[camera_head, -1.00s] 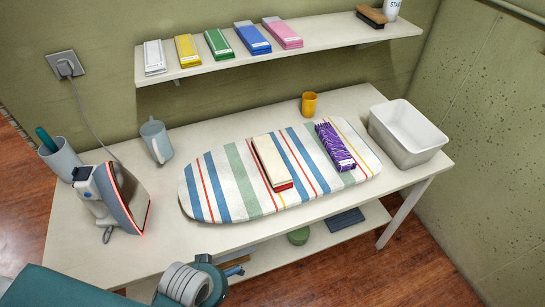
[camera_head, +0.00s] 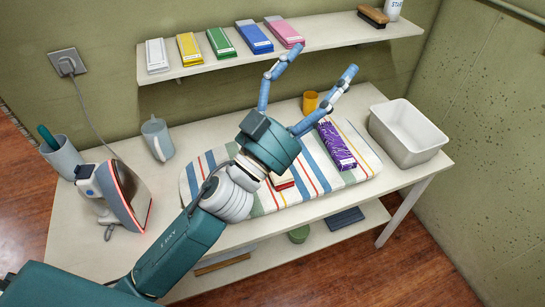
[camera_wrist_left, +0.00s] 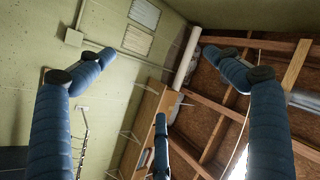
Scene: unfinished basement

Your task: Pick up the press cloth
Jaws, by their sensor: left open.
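Two folded cloths lie on the striped ironing board (camera_head: 358,150); I cannot tell which is the press cloth. The cream one with a red edge (camera_head: 283,182) is mostly hidden behind my left gripper and wrist. The purple patterned one (camera_head: 335,146) lies to its right, largely in plain view. My left gripper (camera_head: 322,62) is open and empty, its fingers spread and pointing toward the back wall and shelf. The left wrist view shows its spread fingers (camera_wrist_left: 160,80) against the walls and ceiling, with no cloth in sight. My right gripper is not in view.
An iron (camera_head: 122,195) stands at the table's left near a cup (camera_head: 62,157) and a grey jug (camera_head: 157,139). A yellow mug (camera_head: 310,103) is behind the board, a white bin (camera_head: 408,133) to its right. A wall shelf (camera_head: 335,30) with several folded packets hangs above.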

